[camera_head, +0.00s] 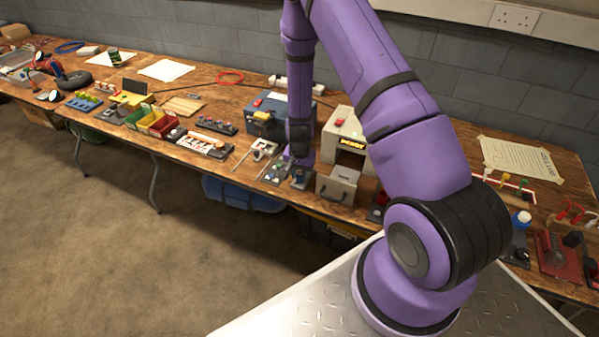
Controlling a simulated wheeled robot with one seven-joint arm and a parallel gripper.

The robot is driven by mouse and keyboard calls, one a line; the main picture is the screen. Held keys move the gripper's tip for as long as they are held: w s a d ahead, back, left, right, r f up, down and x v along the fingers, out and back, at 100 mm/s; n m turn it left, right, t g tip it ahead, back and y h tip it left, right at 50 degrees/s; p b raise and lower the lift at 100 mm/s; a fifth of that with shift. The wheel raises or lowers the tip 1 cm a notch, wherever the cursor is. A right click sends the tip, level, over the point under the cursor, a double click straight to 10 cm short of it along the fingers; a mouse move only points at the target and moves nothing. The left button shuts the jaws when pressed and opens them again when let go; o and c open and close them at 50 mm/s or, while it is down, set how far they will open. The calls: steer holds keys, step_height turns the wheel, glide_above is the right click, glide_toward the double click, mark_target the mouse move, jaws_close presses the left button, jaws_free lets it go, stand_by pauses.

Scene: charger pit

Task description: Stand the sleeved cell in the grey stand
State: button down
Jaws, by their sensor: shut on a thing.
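My gripper (299,166) points down at the front edge of the workbench, left of the grey-beige box with a handle. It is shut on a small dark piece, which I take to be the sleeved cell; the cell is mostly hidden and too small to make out. A small dark grey block (300,182), which looks like the grey stand, sits right under the gripper at the bench edge. I cannot tell whether the cell touches it or is in it. Another small dark tray with pale and greenish bits (275,174) lies just left of it.
The grey-beige box (338,186) and a cream machine with a lit sign (349,140) stand close on the right. A blue box (264,122) is behind on the left. Bins (153,122) and trays crowd the bench leftwards. My arm covers part of the bench's right side.

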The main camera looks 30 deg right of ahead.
steer(key=shift+f, duration=0.85)
stand_by(0.8)
steer(key=c, duration=0.9)
jaws_free()
steer(key=shift+r, duration=0.1)
steer(key=shift+r, duration=3.45)
